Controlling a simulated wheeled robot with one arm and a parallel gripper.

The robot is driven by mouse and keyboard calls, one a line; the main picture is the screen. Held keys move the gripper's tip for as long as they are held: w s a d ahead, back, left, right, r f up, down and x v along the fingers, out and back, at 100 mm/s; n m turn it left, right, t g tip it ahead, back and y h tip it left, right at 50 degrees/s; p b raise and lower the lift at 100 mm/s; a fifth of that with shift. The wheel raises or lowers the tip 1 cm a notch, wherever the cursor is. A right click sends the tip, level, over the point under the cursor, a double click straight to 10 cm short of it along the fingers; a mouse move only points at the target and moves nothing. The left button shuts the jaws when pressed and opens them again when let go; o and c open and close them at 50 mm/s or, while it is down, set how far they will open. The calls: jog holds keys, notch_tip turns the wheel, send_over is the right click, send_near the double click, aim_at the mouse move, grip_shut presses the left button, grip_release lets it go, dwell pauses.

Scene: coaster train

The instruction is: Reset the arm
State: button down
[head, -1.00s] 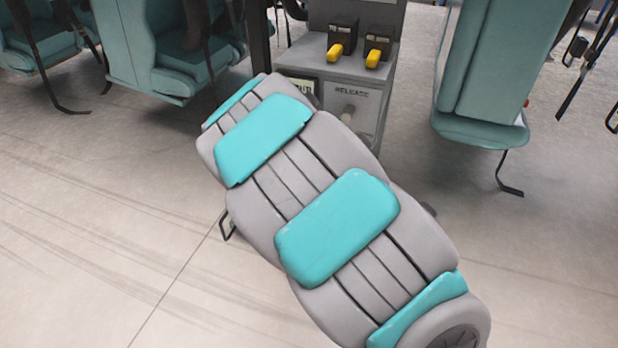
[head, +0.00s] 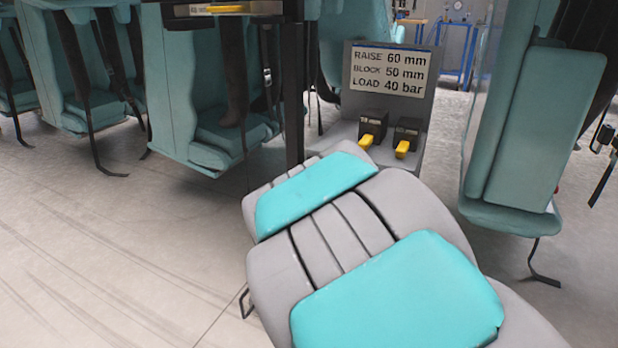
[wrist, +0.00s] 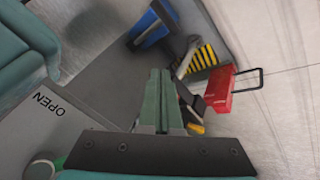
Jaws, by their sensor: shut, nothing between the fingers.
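My arm, grey with turquoise panels, reaches from the lower right towards the middle of the head view. Its far end and my gripper are hidden there. In the wrist view my gripper (wrist: 160,78) shows as two green fingers pressed together, shut and empty. Beyond the fingers lie a red object with a black wire handle (wrist: 219,89), a black-and-yellow striped piece (wrist: 200,62) and a blue object (wrist: 151,27). The fingers look apart from them, though the distance is hard to tell.
A grey stand (head: 427,100) carries a sign (head: 389,76) reading RAISE 60 mm, BLOCK 50 mm, LOAD 40 bar, with two yellow-handled black units (head: 372,130) below. Teal seats (head: 543,130) hang on both sides. Floor at left is clear.

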jog(key=s+d+r+m+g+y+p, duration=0.1)
jog(key=s+r+g+p, duration=0.1)
jog(key=s, duration=1.4)
jog(key=s+d+r+m+g+y+p, duration=0.2)
jog(key=s+r+g, duration=0.3)
jog(key=s, duration=1.1)
jog(key=shift+s+r, duration=0.35)
jog(key=shift+s, duration=0.05)
jog(key=shift+d, duration=0.1)
